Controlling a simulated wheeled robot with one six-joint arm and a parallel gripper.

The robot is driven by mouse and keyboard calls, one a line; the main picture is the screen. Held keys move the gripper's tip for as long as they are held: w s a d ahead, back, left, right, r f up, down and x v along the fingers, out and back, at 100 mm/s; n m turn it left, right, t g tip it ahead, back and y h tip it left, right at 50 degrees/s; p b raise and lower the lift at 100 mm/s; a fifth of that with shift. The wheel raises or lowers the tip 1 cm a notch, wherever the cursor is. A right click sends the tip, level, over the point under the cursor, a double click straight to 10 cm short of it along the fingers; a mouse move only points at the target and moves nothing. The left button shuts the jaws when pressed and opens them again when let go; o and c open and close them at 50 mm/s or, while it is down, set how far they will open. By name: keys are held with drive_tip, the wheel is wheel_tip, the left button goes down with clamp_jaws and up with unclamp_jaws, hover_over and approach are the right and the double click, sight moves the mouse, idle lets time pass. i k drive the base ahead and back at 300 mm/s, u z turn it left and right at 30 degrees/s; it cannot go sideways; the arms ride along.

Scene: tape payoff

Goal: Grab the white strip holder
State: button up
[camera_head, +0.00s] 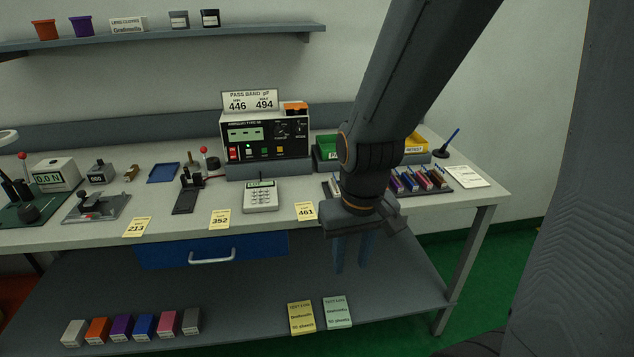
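My gripper (353,262) points down in front of the bench's front edge, right of centre. Its two bluish fingers are apart with nothing seen between them. Behind my wrist, a dark rack (449,188) on the bench holds a row of small coloured holders (408,181), with purple, blue, red and pink shades showing. My arm hides the middle of this row, and I cannot make out a clearly white holder there. A white box (74,333) stands at the left end of a row of coloured boxes on the lower shelf; I cannot tell whether it is a strip holder.
A white keypad device (260,196) and yellow number cards (220,219) lie left of my gripper. A meter (265,135) stands behind. Green (327,152) and yellow (416,145) bins flank my arm. Two packets (301,317) lie on the lower shelf (250,290), whose middle is clear.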

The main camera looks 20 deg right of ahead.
sight(332, 181)
drive_tip(key=z, duration=0.25)
drive_tip(key=i, duration=0.85)
drive_tip(key=z, duration=0.5)
